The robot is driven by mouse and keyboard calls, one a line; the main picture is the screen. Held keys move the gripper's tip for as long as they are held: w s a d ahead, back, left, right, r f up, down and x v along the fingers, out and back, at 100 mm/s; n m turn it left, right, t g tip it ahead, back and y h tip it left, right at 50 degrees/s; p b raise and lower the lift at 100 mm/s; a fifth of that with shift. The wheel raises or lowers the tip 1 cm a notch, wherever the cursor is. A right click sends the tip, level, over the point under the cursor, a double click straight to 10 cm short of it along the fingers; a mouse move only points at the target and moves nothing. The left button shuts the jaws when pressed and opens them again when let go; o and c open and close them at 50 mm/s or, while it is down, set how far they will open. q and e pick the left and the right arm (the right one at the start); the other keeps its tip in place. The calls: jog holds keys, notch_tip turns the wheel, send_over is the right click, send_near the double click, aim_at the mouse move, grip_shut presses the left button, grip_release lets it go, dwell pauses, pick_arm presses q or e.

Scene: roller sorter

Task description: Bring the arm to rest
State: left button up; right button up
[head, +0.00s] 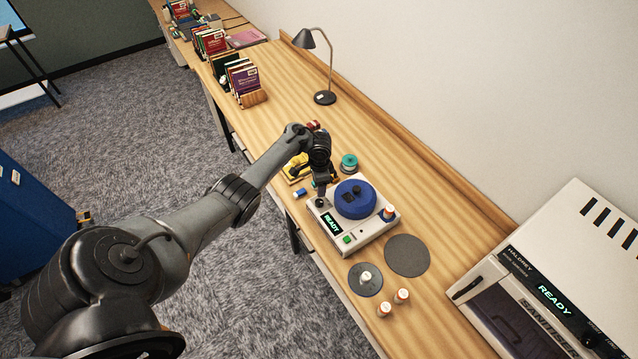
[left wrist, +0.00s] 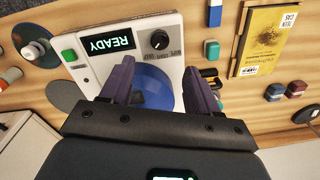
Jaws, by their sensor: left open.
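My left arm reaches in from the lower left in the head view. Its gripper (head: 321,186) points down at the left back corner of a white machine (head: 350,246). The machine has a blue round top (head: 355,199), a green READY display and a green button. In the left wrist view my gripper (left wrist: 158,76) has its two purple-grey fingers apart, with nothing seen between them but the machine and its blue top behind. Whether the fingertips touch the machine I cannot tell. My right gripper is not in view.

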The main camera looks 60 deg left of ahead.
pick_arm(q)
jog(key=s+d+f+m+g, duration=0.1)
jog(key=s+d+f+g, duration=0.1)
jog(key=s+d+f, duration=0.5)
jog(key=s+d+f+m+g, duration=0.1)
jog(key=s+d+f, duration=0.3)
jog(key=s+f, duration=0.65)
jog(key=s+d, duration=0.6)
jog(key=d, duration=0.2)
jog(key=s+d+r+t+p, duration=0.1)
jog(key=s+d+r+t, duration=0.15)
jog(key=d+r, duration=1.05)
jog(key=w+d+r+n+t, duration=0.1)
jog(key=w+r+t, duration=0.1)
jog(key=r, duration=0.6)
jog(key=w+d+r+n+t, duration=0.2)
jog(key=r, duration=0.6)
jog(key=shift+w+r+h, duration=0.25)
jog(key=shift+h, duration=0.05)
